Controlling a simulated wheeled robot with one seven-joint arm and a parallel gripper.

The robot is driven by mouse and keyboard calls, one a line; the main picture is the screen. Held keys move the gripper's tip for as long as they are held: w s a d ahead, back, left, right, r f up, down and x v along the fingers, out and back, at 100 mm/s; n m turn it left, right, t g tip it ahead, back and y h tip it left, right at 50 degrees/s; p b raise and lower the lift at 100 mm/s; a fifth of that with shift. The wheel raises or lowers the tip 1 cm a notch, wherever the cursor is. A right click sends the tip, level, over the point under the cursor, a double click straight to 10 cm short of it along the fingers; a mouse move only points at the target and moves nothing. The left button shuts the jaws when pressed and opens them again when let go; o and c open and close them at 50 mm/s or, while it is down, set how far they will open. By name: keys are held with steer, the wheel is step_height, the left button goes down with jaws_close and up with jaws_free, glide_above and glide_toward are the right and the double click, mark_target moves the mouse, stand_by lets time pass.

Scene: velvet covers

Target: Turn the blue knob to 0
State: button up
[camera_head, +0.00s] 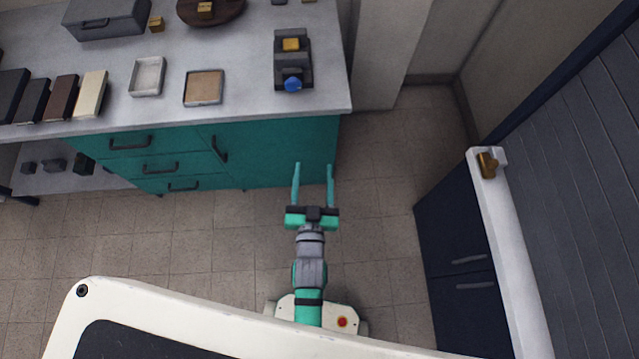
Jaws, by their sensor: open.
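The blue knob (293,84) is on the front of a dark grey device (294,66) near the right end of the counter.
Teal drawers are below. A white ledge (508,255) with a brass piece (487,165) stands right. Tiled floor between is clear.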

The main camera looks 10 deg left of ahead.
steer(key=s+d, duration=0.2)
steer(key=s, duration=0.3)
steer(key=shift+s+d+h, duration=0.3)
steer(key=shift+s+d, duration=0.05)
steer(key=n+y, duration=0.3)
steer(key=n, duration=0.1)
glide_toward(293, 88)
steer(key=shift+t, duration=0.3)
steer(key=x, duration=0.8)
steer(key=shift+w+a+f, duration=0.1)
steer(key=shift+w+f, duration=0.15)
steer(key=shift+w, duration=0.05)
steer(key=c, duration=1.1)
